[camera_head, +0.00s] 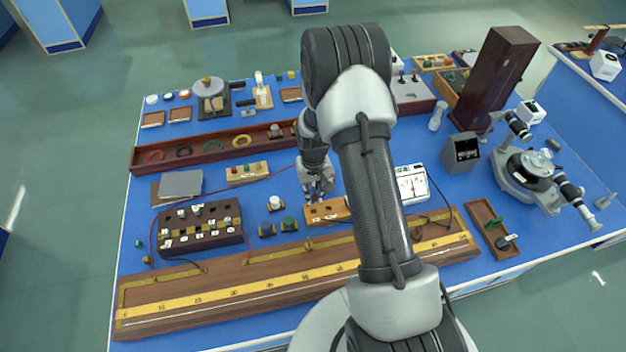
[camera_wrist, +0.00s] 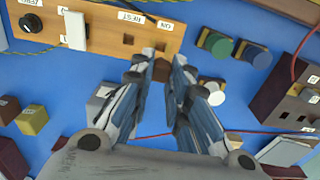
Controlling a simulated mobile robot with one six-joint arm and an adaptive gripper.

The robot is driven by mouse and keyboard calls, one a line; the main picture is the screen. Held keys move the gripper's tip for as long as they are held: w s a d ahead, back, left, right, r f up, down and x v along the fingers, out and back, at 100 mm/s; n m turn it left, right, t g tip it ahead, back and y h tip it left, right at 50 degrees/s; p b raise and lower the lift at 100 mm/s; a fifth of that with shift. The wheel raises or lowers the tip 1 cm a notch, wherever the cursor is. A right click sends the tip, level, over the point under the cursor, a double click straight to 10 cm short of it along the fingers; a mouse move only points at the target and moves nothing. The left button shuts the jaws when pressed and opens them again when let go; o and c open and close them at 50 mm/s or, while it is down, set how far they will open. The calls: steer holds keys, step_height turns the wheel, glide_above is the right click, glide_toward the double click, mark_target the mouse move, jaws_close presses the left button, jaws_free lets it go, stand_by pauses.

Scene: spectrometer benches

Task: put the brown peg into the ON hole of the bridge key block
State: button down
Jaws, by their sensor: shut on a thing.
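The bridge key block (camera_wrist: 100,25) is a light wooden bar with ON and REST labels, a black knob and a white piece. A dark square hole shows below the REST label (camera_wrist: 130,17). My gripper (camera_wrist: 161,62) is shut on the brown peg (camera_wrist: 162,71), which shows only as a small brown patch between the fingertips. The fingertips are at the block's edge, just below the ON label (camera_wrist: 166,26). In the head view, my gripper (camera_head: 317,190) is above the block (camera_head: 322,212).
A green-topped piece (camera_wrist: 218,45) and a blue-topped piece (camera_wrist: 254,52) stand right of the block. A dark socketed box (camera_wrist: 285,100) is farther right. In the head view, a long wooden metre bridge (camera_head: 225,283) lies along the front, with a meter (camera_head: 411,185) to the right.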

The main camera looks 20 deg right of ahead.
steer(key=shift+f+b, duration=2.15)
steer(key=shift+f, duration=1.35)
steer(key=c, duration=1.4)
jaws_free()
steer(key=shift+c, duration=0.2)
step_height(320, 180, up, 12)
steer(key=shift+r, duration=0.1)
